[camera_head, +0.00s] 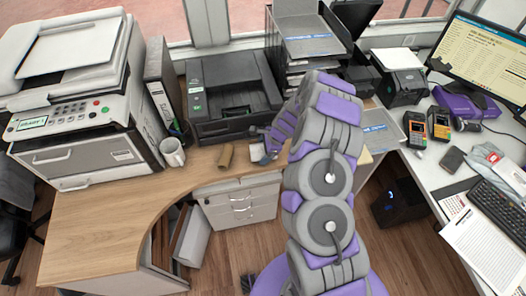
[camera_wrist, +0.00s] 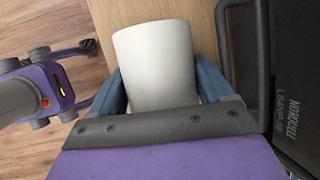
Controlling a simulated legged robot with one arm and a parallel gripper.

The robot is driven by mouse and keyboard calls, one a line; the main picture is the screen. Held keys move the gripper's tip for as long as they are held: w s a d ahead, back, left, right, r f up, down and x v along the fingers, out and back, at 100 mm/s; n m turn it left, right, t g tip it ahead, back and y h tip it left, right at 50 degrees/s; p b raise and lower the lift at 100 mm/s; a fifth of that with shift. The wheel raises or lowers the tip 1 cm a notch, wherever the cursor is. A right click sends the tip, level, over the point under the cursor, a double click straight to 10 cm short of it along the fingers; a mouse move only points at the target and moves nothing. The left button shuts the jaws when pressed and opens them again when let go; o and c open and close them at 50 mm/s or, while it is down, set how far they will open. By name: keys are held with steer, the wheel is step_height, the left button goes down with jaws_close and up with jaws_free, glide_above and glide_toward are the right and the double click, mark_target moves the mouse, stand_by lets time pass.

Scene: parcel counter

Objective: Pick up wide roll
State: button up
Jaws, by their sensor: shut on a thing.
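The wide roll (camera_wrist: 157,62) is a plain white cylinder in the wrist view, set between the two blue fingers of my gripper (camera_wrist: 167,88). The fingers are shut on its sides. In the head view my gripper (camera_head: 263,149) is low over the wooden desk, in front of the black printer and right of a small brown roll. The white roll is mostly hidden there by my arm and fingers. I cannot tell whether it touches the desk.
The black printer (camera_head: 233,95) is close behind. A large copier (camera_head: 82,92) fills the left. The front left of the desk (camera_head: 90,225) is clear.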

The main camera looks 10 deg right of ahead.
mark_target(262, 146)
steer(key=shift+r+p, duration=0.3)
steer(key=shift+r, duration=0.3)
step_height(262, 146, up, 3)
steer(key=shift+f+p, duration=0.2)
steer(key=shift+p, duration=0.3)
steer(key=s+d+r+p, duration=0.1)
steer(key=s+p, duration=0.1)
steer(key=s, duration=1.4)
steer(key=shift+d, duration=0.2)
steer(key=shift+r, duration=0.1)
